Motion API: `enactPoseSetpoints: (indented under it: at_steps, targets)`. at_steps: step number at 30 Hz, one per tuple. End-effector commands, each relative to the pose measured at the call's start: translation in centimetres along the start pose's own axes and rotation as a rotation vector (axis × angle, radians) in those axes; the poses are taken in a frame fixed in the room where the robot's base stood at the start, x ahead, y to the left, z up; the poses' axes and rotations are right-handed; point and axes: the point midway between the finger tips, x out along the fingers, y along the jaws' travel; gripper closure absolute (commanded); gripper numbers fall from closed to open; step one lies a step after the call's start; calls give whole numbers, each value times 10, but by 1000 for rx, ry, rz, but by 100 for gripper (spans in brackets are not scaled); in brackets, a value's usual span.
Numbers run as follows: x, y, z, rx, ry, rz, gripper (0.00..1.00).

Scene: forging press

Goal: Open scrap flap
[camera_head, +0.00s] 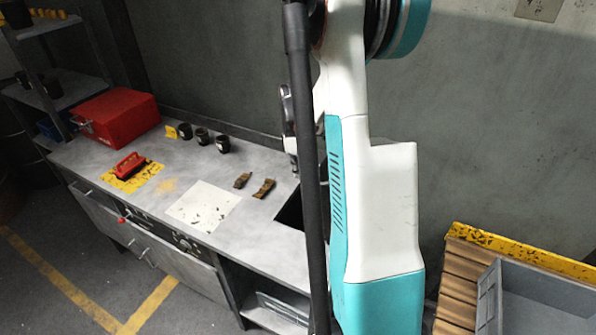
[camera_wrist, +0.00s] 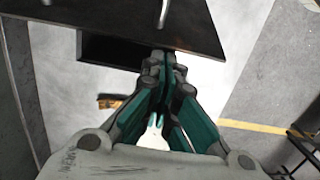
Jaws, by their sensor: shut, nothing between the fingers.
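A dark flat panel (camera_wrist: 130,22), which looks like the scrap flap, spans the top of the wrist view, with pale bars showing at its top edge. A black opening (camera_wrist: 105,49) shows below its left part. In the head view a dark opening (camera_head: 289,212) lies in the bench top, partly hidden by my arm. My gripper (camera_wrist: 165,62) is shut and empty, with its fingertips at the panel's lower edge in the picture. I cannot tell whether they touch it.
The grey workbench (camera_head: 252,235) carries a red toolbox (camera_head: 117,122), a red tool (camera_head: 130,163), several dark cups (camera_head: 202,136), a pale sheet (camera_head: 203,206) and two brown pieces (camera_head: 263,188). A grey crate (camera_head: 545,284) sits on wooden slats (camera_head: 459,277) at right. Floor shows at left.

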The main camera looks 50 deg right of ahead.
Motion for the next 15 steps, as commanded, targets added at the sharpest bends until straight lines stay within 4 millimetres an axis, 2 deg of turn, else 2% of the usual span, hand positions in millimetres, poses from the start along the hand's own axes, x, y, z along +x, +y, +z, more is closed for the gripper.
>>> enactPoseSetpoints:
  at_steps: [9,15]
  targets:
    - [0,0,1,1,3,0,100]
    - [-5,0,12,4,42,-1,100]
